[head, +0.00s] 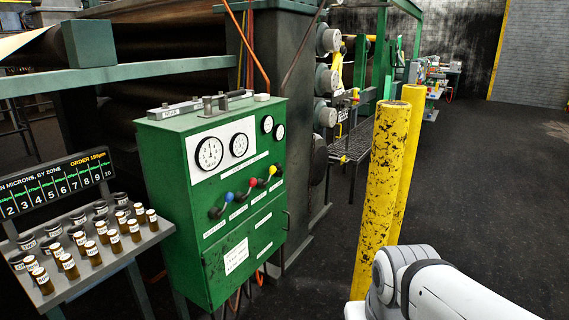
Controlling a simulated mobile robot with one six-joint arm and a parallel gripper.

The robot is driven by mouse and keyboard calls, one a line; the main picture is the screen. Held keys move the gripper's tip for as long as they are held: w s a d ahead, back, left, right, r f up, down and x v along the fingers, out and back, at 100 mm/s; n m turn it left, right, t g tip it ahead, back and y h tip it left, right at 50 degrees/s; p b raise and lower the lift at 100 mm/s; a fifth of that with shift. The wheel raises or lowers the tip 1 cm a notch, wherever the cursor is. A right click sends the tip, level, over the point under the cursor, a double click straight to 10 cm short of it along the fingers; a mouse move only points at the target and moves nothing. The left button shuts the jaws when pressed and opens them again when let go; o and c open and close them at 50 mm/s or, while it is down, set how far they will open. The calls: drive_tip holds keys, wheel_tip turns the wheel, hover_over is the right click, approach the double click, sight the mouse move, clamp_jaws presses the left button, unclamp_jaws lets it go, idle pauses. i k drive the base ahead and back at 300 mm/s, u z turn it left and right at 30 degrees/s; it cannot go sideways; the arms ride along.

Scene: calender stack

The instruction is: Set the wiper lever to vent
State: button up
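A green control cabinet (228,190) stands left of centre in the head view. Its front carries a row of small levers: one with a blue knob (229,197), one with a red knob (253,182) and one with a yellow knob (272,170). The knobs sit up and to the right of their dark pivots. White label plates lie below the levers, too small to read, so I cannot tell which is the wiper lever or where vent is marked. My white arm shows at the lower right, apart from the cabinet. My gripper is out of view.
Two yellow posts, the nearer one (382,190) chipped, stand right of the cabinet. A sloped rack (150,238) with several small labelled jars stands at left under a display board (60,183). Round gauges (209,153) sit above the levers. Dark floor (490,200) is open at right.

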sight(273, 169)
drive_tip(key=z, duration=0.15)
drive_tip(key=i, duration=1.65)
drive_tip(key=z, duration=0.2)
